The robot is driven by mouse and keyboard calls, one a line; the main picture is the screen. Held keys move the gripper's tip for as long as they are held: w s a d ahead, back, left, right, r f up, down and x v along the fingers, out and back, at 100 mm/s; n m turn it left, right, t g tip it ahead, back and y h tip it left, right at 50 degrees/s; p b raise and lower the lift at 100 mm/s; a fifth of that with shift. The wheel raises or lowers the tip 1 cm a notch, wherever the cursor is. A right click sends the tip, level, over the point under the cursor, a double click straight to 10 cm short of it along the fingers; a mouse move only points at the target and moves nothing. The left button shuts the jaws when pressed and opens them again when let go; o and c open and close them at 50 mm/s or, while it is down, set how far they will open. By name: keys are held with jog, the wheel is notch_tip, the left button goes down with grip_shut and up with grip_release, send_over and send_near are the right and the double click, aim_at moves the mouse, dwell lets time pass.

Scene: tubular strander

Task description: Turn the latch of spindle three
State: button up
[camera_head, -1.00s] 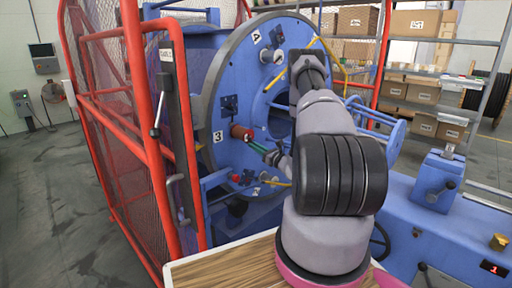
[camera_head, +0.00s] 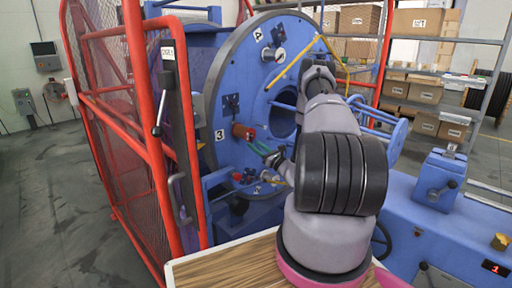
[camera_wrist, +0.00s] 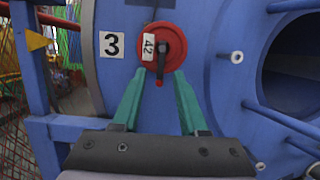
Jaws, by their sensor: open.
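Spindle three (camera_head: 243,132) shows as a reddish-brown spool end on the blue disc (camera_head: 222,165), beside a white plate with a 3 (camera_head: 219,135). My gripper (camera_wrist: 157,76) has two green fingers spread apart, one on each side below the red face. The lever's lower end hangs between the fingertips, with gaps on both sides. In the head view my gripper (camera_head: 262,149) is just right of and below the spool.
A red mesh guard frame (camera_head: 150,150) stands left of the disc. Spindle four's plate (camera_head: 257,33) is higher up. A large round opening (camera_wrist: 295,65) and small pegs (camera_wrist: 237,57) lie right of the spindle. A blue machine bed (camera_head: 430,230) is at the right.

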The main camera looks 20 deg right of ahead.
jog(key=v, duration=1)
jog(key=shift+s, duration=0.25)
jog(key=shift+d+f, duration=0.1)
jog(key=a+r+n+g+y, duration=0.95)
jog(key=a+r, duration=0.25)
jog(key=r, duration=0.3)
jog(key=s+a+r+n+g+h, duration=0.2)
jog(key=s+a+r+n+g, duration=0.55)
jog(key=a+r+n, duration=0.2)
jog(key=s+r+n+t+h, duration=0.4)
jog(key=s+r+n+h, duration=0.4)
jog(key=s+r+h, duration=0.4)
jog(key=shift+s+r+n+h, duration=0.4)
jog(key=shift+s+r, duration=1.55)
jog(key=shift+s, duration=1.85)
